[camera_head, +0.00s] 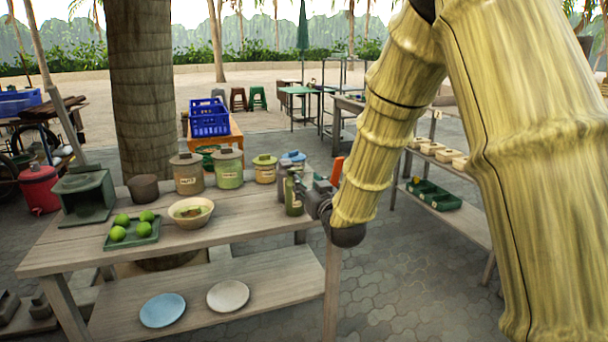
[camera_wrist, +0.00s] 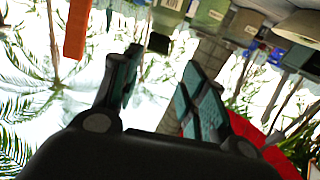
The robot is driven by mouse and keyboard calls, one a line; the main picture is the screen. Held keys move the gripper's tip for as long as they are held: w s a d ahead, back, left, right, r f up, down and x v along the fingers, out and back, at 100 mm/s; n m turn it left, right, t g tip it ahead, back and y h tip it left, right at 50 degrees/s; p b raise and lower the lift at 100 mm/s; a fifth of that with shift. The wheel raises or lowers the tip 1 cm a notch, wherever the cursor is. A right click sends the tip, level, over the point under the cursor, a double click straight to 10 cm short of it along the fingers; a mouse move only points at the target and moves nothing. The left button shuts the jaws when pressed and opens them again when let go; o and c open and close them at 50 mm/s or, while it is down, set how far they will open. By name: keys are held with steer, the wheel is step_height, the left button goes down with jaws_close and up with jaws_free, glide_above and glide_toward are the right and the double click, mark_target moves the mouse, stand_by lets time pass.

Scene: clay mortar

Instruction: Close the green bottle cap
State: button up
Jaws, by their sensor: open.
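A small green bottle (camera_head: 293,196) stands near the right end of the wooden table (camera_head: 75,255), partly covered by my gripper (camera_head: 308,182). My gripper is at the bottle's right side, its fingers spread and empty. In the wrist view, which is upside down, the two fingers of my gripper (camera_wrist: 163,62) stand apart. A greenish bottle (camera_wrist: 168,20) with a dark piece (camera_wrist: 158,43) at its top end shows beyond the gap between them. I cannot tell whether this dark piece is a cap, or whether it is open or shut. I see no contact with the fingers.
Lidded jars (camera_head: 229,170) stand along the table's back edge, left of the bottle. A bowl (camera_head: 191,212) and a green tray (camera_head: 132,234) with limes are farther left. An orange-red upright object (camera_head: 337,170) is just right of my gripper. Two plates (camera_head: 228,296) lie on the lower shelf.

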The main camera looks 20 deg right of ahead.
mark_target(295, 170)
steer(key=w, duration=0.9)
steer(key=shift+d, duration=0.1)
steer(key=shift+b, duration=0.3)
jaws_close()
